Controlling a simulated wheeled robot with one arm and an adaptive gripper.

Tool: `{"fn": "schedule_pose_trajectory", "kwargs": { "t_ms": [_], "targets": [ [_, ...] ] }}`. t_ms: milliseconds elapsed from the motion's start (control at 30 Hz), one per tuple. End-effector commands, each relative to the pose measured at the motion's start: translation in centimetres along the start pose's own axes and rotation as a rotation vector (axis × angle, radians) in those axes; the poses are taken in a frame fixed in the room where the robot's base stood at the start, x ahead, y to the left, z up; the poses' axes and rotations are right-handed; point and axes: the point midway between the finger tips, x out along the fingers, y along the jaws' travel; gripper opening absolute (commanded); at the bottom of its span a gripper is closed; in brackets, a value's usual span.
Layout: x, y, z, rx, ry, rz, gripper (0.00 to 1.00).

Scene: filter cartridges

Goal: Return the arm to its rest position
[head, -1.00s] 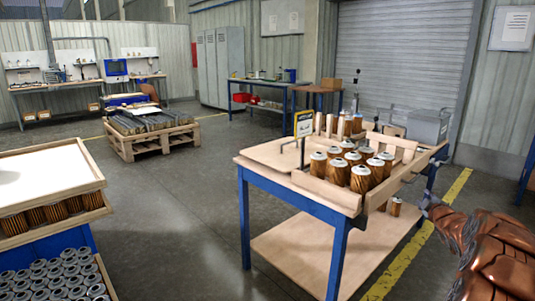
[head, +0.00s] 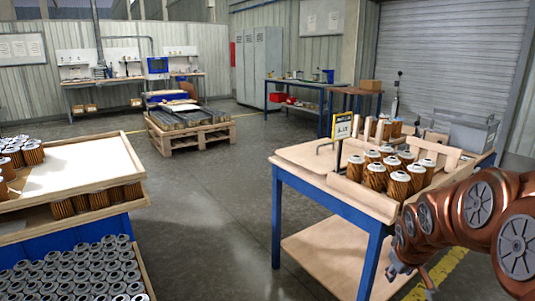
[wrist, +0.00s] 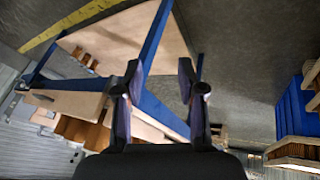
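My arm (head: 470,215), in copper-coloured links, reaches in from the right edge of the head view. My gripper (head: 412,279) hangs at its end, low beside the right side of the blue-legged workbench and apart from its top. In the wrist view the two dark fingers of my gripper (wrist: 158,92) stand apart with nothing held between them. The workbench's blue frame (wrist: 152,50) shows behind them.
A left cart (head: 80,170) holds cartridges on its top and below, with grey-topped cylinders (head: 75,270) in a lower tray. A pallet (head: 190,138) with dark bars stands behind. A sign (head: 342,126) stands on the bench. The floor (head: 210,240) between is clear.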

Motion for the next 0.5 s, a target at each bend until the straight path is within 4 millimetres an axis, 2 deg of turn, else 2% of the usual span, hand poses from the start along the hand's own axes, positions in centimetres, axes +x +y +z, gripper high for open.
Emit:
{"fn": "schedule_pose_trajectory", "kwargs": {
  "t_ms": [33,100,167,300,500],
  "targets": [
    [-1.1,-1.9,1.6,0.011,-0.040,-0.024,0.39],
    [-2.5,-4.3,4.0,0.034,-0.104,-0.058,0.39],
    [-3.8,-6.3,6.2,0.054,-0.161,-0.085,0.39],
    [-7.0,-10.8,11.8,0.096,-0.302,-0.146,0.39],
    [-10.9,-15.5,18.6,0.144,-0.471,-0.206,0.39]
  ]
}}
